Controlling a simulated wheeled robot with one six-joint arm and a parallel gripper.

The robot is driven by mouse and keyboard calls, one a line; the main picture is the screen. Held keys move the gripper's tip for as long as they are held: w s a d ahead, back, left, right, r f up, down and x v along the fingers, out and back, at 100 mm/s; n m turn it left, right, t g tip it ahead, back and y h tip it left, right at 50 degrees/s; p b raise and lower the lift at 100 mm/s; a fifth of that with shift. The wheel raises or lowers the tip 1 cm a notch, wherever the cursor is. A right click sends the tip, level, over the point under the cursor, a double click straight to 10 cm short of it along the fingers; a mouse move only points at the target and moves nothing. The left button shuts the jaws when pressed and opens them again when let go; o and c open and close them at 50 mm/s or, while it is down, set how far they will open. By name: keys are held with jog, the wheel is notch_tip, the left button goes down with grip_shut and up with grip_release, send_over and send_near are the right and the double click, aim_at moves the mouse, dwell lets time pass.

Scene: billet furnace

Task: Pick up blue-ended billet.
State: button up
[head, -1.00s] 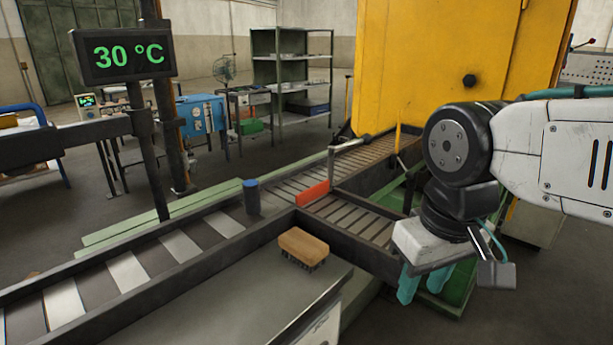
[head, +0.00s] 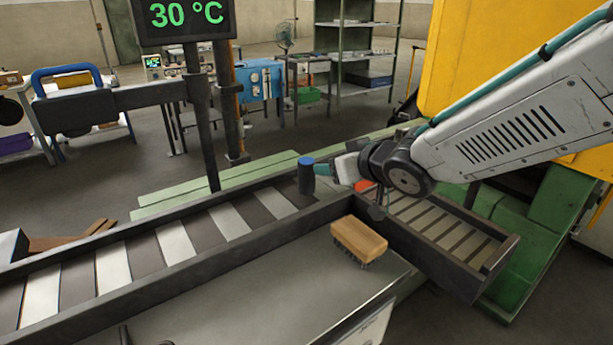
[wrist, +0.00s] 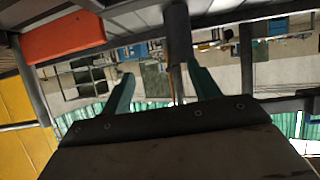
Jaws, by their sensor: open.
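The blue-ended billet (head: 306,180) is a short dark cylinder with a blue top. It stands upright by the far side of the slatted conveyor, in the middle of the head view. My gripper (head: 322,170) is just right of it, with teal fingers pointing left, close to its upper part. I cannot tell whether they touch. In the wrist view my gripper (wrist: 160,72) shows two teal fingers spread apart. A dark upright shape lies between them and near the right finger; I cannot tell whether it is the billet or a post behind.
A wooden brush (head: 359,238) lies on the grey table near the conveyor (head: 175,242). An orange-red bar (wrist: 62,38) is close to the gripper. The yellow furnace (head: 450,65) is at right.

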aim_at(309, 162)
jog(key=shift+n+y, duration=0.5)
jog(key=shift+y, duration=0.4)
jog(key=a, duration=0.1)
jog(key=w+a, duration=0.1)
jog(key=a, duration=0.2)
jog(key=shift+w+f, duration=0.25)
jog(key=shift+f, duration=0.15)
jog(key=x, duration=0.6)
jog(key=shift+r, duration=0.15)
grip_shut()
